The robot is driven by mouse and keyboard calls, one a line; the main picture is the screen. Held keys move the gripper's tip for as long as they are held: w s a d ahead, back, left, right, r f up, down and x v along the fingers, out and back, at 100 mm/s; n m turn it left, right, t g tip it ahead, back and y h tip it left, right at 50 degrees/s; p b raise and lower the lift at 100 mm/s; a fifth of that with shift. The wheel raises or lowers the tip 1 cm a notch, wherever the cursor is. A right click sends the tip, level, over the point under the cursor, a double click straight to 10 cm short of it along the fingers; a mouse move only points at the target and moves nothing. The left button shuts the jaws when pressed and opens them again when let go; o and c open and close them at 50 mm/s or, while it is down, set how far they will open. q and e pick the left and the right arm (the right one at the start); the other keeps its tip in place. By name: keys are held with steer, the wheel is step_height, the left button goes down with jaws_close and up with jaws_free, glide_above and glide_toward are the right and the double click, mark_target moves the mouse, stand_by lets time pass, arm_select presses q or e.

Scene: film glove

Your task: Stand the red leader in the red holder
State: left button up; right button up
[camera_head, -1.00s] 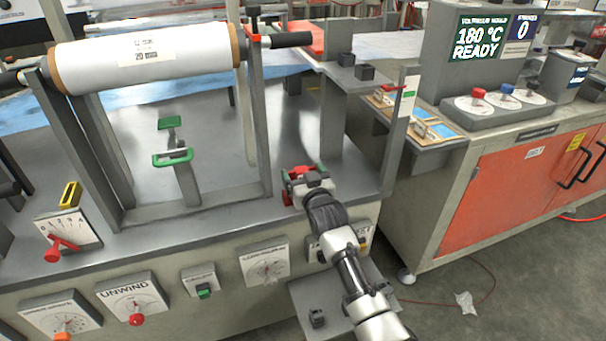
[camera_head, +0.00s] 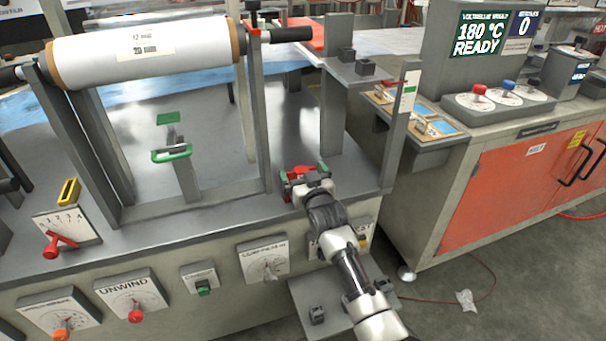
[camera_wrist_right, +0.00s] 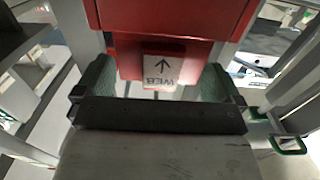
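A red piece (camera_head: 299,172) is at my right gripper (camera_head: 304,174), low over the right end of the grey machine top. In the right wrist view, its narrow tab (camera_wrist_right: 130,68) bears a white label with an arrow, and a wider red block (camera_wrist_right: 170,18) shows above the tab. The green pads of my right gripper (camera_wrist_right: 158,85) meet both sides of the tab with no clear gap. A small red part (camera_head: 287,195) shows just below the gripper. I cannot tell clearly which red part is leader and which is holder. My left gripper is not in view.
A green-topped stand (camera_head: 172,154) is left of the gripper, under a white film roll (camera_head: 148,52). A grey post (camera_head: 402,125) rises close on the right.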

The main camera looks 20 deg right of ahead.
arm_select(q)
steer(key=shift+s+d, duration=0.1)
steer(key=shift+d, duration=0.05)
arm_select(e)
steer(key=shift+s, duration=0.1)
steer(key=shift+s, duration=0.2)
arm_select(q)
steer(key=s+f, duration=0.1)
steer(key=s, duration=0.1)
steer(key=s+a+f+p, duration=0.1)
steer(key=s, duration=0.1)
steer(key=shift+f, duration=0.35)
arm_select(e)
steer(key=s, duration=1)
steer(key=shift+s+d, duration=0.15)
steer(key=shift+d, duration=0.05)
